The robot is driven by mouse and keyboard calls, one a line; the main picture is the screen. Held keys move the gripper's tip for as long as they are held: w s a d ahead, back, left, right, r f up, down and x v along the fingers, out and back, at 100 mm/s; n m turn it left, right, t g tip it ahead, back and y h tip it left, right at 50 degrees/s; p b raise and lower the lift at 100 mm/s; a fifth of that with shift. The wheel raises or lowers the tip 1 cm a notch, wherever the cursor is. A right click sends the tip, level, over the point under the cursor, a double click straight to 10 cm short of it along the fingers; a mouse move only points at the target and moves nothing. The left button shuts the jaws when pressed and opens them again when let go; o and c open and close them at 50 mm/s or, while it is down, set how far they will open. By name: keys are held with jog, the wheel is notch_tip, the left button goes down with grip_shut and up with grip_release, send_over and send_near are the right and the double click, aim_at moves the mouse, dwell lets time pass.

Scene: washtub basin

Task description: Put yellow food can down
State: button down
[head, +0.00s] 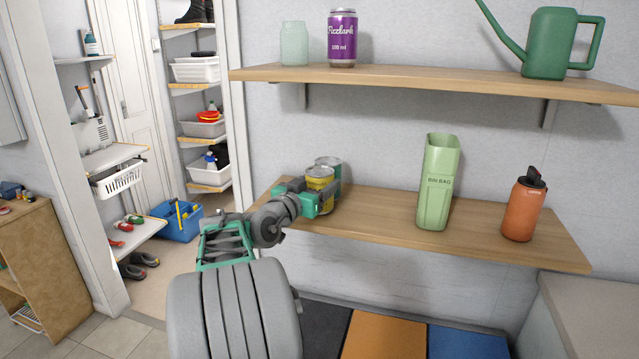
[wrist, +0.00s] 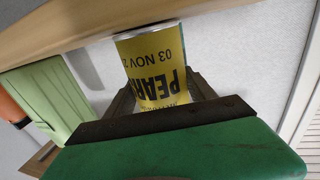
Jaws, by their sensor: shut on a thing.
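The yellow food can (head: 320,177) is upright over the left end of the lower wall shelf (head: 385,211). My gripper (head: 318,201) is shut around it, with fingers on its sides. The wrist view is inverted and shows the can (wrist: 155,62) with its yellow label and dark lettering between the gripper fingers (wrist: 160,98). One rim of the can is close to the shelf surface (wrist: 110,22). I cannot tell whether it touches the shelf.
A green can (head: 331,163) stands right behind the yellow can. A tall light-green container (head: 438,183) and an orange bottle (head: 522,208) stand farther right on the same shelf. The shelf between the cans and the container is clear. An upper shelf (head: 430,83) hangs above.

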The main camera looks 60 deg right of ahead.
jog(key=c, duration=0.8)
grip_release()
jog(key=shift+f, duration=0.15)
jog(key=o, duration=0.5)
